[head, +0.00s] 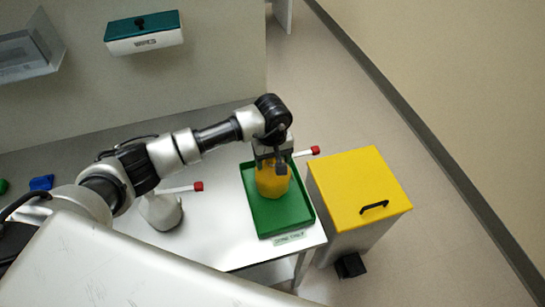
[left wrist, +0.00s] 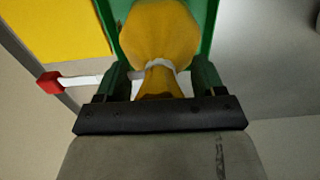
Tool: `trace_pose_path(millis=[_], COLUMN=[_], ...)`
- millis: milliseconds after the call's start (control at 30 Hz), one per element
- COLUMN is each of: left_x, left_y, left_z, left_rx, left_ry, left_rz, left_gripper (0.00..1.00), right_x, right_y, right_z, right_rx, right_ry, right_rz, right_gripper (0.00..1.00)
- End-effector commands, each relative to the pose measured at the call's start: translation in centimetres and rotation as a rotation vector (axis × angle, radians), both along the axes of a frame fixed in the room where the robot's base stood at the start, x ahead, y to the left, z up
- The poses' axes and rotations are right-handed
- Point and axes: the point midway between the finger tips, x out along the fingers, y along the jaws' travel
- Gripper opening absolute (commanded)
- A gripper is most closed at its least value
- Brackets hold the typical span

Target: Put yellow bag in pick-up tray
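The yellow bag (head: 272,182) is upright in the green tray (head: 286,222) at the right end of the white bench. It appears to rest on the tray floor. In the left wrist view the yellow bag (left wrist: 158,32) has a white tie around its neck. My left gripper (head: 272,155) points down over the bag. Its fingers (left wrist: 160,82) stand on both sides of the neck, with a narrow gap showing at each side, so it looks open. The green tray (left wrist: 209,22) also shows behind the bag. My right gripper is not in view.
A yellow-lidded bin (head: 350,185) stands right of the bench. A blue item (head: 41,183) lies far left. A green-topped wall box (head: 145,37) hangs behind.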

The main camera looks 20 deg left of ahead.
Motion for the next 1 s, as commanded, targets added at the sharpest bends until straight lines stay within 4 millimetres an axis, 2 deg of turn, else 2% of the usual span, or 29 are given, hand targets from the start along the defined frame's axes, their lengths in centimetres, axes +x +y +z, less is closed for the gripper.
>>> trace_pose_path(millis=[367,400,467,800,1000], left_x=[0.0,0.1,0.1,0.1,0.0], left_y=[0.0,0.0,0.0,0.0,0.0], left_z=[0.6,0.9,1.9,9.1,11.7], left_rx=[-0.001,-0.001,-0.001,0.001,0.0], left_ry=[0.001,-0.003,-0.004,-0.004,-0.002], left_rz=[0.0,-0.001,-0.002,-0.001,-0.001], left_gripper=[0.69,0.69,0.69,0.69,0.69], right_x=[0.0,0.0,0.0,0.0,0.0], right_y=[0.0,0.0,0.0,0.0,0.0], right_z=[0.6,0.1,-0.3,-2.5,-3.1], right_rx=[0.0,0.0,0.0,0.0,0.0], right_ry=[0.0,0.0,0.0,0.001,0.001], right_rz=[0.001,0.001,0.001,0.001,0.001], right_gripper=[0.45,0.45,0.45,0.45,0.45])
